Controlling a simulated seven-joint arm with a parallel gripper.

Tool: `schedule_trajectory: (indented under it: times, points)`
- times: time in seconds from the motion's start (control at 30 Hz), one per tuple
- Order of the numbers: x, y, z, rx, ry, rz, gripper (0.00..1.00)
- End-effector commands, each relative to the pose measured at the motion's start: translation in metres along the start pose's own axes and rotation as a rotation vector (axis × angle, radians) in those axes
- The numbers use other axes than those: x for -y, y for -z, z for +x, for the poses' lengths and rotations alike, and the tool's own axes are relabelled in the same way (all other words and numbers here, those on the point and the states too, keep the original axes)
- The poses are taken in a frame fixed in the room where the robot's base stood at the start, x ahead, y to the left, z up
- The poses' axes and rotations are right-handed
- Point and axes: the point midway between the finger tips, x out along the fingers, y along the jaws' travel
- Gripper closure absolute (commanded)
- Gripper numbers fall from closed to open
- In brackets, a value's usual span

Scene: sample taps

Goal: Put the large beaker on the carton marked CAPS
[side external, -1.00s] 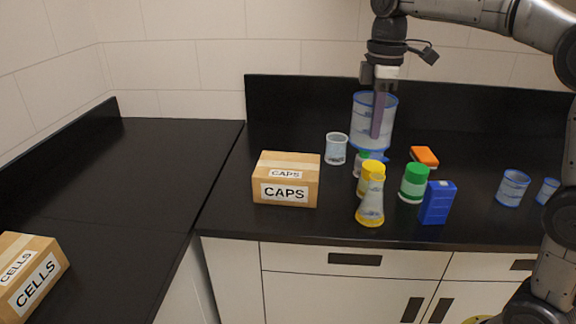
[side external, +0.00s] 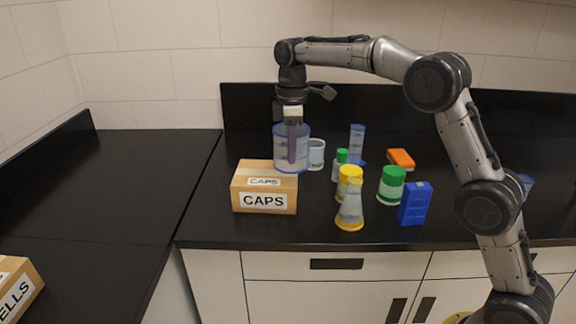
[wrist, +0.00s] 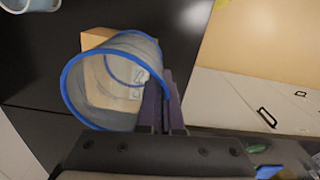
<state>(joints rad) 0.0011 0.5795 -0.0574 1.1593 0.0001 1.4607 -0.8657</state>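The large beaker (side external: 283,158) is clear with blue rims and hangs upright at the back right of the carton marked CAPS (side external: 264,203). Its base overlaps the carton's top in the side view; I cannot tell whether they touch. My gripper (side external: 294,160) points down and is shut on the beaker's wall. In the wrist view the beaker (wrist: 75,91) is beside the fingers (wrist: 160,105), and the tan carton (wrist: 94,38) shows behind and through it. The carton's top looks otherwise bare.
A small beaker (side external: 316,155) stands close right of the large one. Farther right are a graduated cylinder (side external: 357,142), a yellow-based flask (side external: 350,210), green-capped jar (side external: 391,186), blue box (side external: 414,204) and orange block (side external: 401,159). A CELLS carton (side external: 20,290) sits at lower left.

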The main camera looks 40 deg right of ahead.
Motion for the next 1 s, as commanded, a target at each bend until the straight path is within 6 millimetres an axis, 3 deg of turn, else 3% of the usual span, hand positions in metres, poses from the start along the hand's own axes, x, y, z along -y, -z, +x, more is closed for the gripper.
schedule_trajectory:
  times: [0.17,0.43,0.87,1.0]
  points:
    - [-0.006,0.005,0.010,0.000,0.000,0.000,1.00]
    - [-0.009,0.008,0.042,0.000,0.000,0.000,1.00]
    - [-0.009,0.008,0.048,0.000,-0.001,0.000,1.00]
    - [-0.009,0.008,0.048,0.000,0.000,0.000,0.74]
